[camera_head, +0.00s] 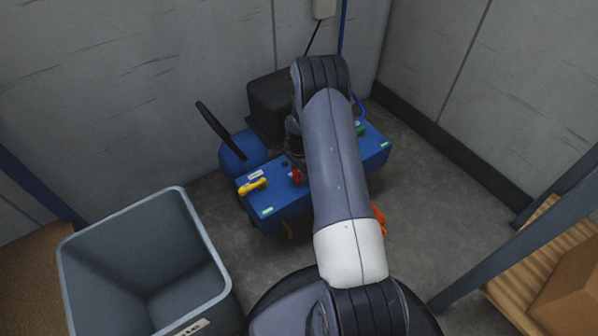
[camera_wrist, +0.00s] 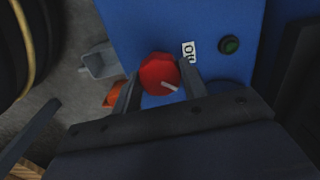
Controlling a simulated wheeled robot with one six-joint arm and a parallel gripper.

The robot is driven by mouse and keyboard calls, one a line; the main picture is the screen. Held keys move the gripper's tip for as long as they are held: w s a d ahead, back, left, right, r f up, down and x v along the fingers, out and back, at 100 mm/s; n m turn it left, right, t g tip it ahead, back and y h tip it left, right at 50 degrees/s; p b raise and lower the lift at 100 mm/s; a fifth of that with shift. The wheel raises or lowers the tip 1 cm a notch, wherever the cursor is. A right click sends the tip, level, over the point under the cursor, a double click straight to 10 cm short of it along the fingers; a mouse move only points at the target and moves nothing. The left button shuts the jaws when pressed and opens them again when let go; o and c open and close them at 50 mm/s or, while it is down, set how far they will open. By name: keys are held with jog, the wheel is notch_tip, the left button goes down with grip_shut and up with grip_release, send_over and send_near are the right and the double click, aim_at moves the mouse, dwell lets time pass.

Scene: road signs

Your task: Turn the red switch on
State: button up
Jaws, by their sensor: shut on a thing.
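The red switch (camera_wrist: 160,74) is a round red knob with a white pointer line, on the blue panel (camera_wrist: 128,28) of the machine. The line points toward the lower right in the wrist view. A white label (camera_wrist: 189,50) with dark lettering sits beside the knob. My gripper (camera_wrist: 160,80) has a finger on each side of the knob and is shut on it. In the head view a small red part of the switch (camera_head: 297,175) shows on the blue box (camera_head: 275,198), left of my arm. My gripper is mostly hidden there by the arm.
A green button (camera_wrist: 229,44) is right of the label. A yellow handle (camera_head: 253,186) is on the box's left end. A grey bin (camera_head: 190,215) stands at lower left and a wooden shelf (camera_head: 520,262) at right. Grey floor (camera_head: 425,200) is free between box and shelf.

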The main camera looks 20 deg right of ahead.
aim_at(299, 172)
jog(key=m, duration=0.4)
jog(key=shift+m, duration=0.3)
jog(key=m, duration=0.4)
jog(key=shift+m+b, duration=0.3)
jog(key=shift+m, duration=0.1)
jog(key=o, duration=1)
notch_tip(299, 172, up, 11)
jog(key=p, duration=0.3)
jog(key=shift+f+p, duration=0.1)
jog(key=shift+p, duration=0.2)
jog(key=shift+f, duration=0.1)
